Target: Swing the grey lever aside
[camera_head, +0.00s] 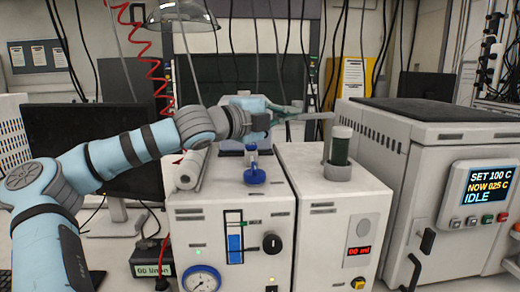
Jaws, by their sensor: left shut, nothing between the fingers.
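A short grey bar, which looks like the grey lever (318,116), lies level above the right-hand white unit, its right end close over a green cylinder with a pale top (341,146). The cylinder stands upright in a grey holder. My left gripper (293,115) reaches in from the left at the bar's left end. Its fingers are shut with nothing seen between them. They overlap the bar in the picture, and I cannot tell whether they touch it. My right gripper is not in view.
A large grey reactor box (400,150) with an IDLE display stands at right. Monitors stand behind my arm; cables hang at the back.

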